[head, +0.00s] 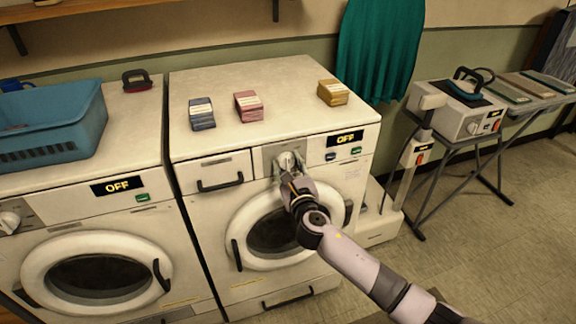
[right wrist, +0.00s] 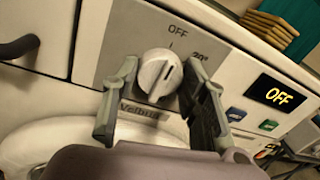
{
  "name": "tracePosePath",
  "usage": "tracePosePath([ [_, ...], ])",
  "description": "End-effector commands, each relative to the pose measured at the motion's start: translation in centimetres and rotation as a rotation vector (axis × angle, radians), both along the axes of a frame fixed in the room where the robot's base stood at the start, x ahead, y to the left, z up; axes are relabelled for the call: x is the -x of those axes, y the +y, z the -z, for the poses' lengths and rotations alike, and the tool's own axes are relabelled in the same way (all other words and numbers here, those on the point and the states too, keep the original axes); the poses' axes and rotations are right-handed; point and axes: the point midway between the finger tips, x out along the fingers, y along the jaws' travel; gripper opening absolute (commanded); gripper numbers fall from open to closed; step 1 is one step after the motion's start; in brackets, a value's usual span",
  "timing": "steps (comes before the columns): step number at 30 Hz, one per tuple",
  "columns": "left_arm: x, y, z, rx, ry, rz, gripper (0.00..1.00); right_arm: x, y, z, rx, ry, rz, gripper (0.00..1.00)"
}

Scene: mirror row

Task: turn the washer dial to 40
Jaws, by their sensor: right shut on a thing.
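The washer dial (right wrist: 160,74) is a round white knob on a grey panel, with OFF and 20° printed around it. Its dark mark points up, roughly toward the OFF tick. My right gripper (right wrist: 160,95) is shut on the dial, one finger on each side. In the head view the dial (head: 287,159) is partly covered by my right gripper (head: 290,178). The washer (head: 240,210) has a round door below the dial, and its display (head: 345,139) reads OFF. A 40 mark cannot be seen. My left gripper is not in view.
A second washer (head: 60,225) stands at the left, its display also OFF, with a blue basket (head: 50,140) on top. Blue, pink and yellow stacks (head: 332,93) lie on the washer top. A drawer handle (head: 220,182) sticks out left of the dial.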

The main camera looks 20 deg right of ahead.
Motion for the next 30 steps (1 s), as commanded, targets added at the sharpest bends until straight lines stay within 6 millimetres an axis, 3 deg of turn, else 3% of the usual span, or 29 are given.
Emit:
tracePosePath([
  [9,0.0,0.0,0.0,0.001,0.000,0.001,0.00,0.0,0.0,0.0,0.000,0.000,-0.001,0.12],
  [20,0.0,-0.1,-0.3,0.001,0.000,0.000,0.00,0.0,0.0,-0.1,-0.068,0.002,-0.001,0.12],
  [30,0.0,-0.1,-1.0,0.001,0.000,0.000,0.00,0.0,-0.1,-0.3,-0.328,0.010,-0.001,0.12],
])
